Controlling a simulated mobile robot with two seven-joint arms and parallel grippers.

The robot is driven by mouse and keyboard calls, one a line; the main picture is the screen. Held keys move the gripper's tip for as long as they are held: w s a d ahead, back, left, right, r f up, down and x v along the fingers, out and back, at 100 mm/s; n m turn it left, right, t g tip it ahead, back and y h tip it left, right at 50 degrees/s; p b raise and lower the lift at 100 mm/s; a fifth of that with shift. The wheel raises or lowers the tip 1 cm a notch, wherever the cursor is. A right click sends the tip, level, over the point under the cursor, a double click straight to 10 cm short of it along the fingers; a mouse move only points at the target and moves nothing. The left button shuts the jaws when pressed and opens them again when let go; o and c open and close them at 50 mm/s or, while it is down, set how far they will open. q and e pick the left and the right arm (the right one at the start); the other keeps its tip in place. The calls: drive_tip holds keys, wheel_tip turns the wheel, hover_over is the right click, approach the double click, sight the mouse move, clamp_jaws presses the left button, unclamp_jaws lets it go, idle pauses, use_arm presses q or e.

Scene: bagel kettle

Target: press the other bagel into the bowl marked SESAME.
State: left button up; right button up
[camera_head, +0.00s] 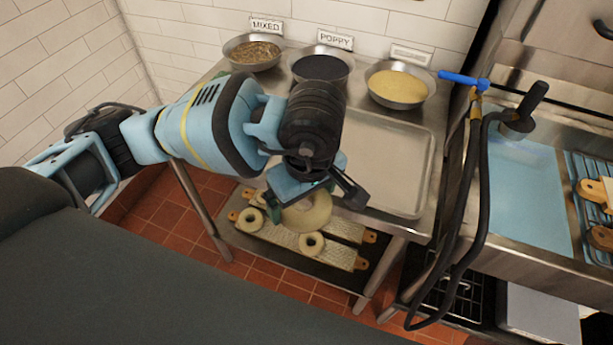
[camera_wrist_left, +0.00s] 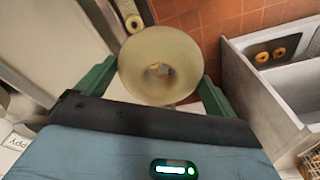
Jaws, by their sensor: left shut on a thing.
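My left gripper (camera_head: 311,203) is shut on a pale bagel (camera_head: 309,216), holding it in the air in front of the steel table. In the left wrist view the bagel (camera_wrist_left: 133,66) sits between the two green fingers with its hole facing the camera. A bowl of pale tan seeds (camera_head: 398,88) stands at the right of the row of bowls; the small sign (camera_head: 411,55) behind it is too faint to read. The bagel is apart from this bowl, nearer to me and lower left in the head view. My right gripper is not in view.
Bowls marked MIXED (camera_head: 253,54) and POPPY (camera_head: 321,68) stand left of the pale-seed bowl. An empty metal tray (camera_head: 400,160) lies in front. Bagels on boards (camera_head: 290,237) lie on the shelf below. A hose (camera_head: 463,190) hangs beside a blue basin (camera_head: 525,190) at right.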

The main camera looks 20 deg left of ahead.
use_arm(q)
drive_tip(key=shift+s+d, duration=0.1)
drive_tip(key=shift+s, duration=0.3)
drive_tip(key=s+a+m+h, duration=0.1)
drive_tip(key=a+m, duration=0.8)
drive_tip(key=m, duration=0.1)
drive_tip(key=shift+s+a+m+t, duration=0.2)
drive_tip(key=shift+m+t, duration=0.1)
drive_tip(key=shift+m, duration=0.1)
drive_tip(key=shift+w+d, duration=0.1)
drive_tip(key=shift+w, duration=0.1)
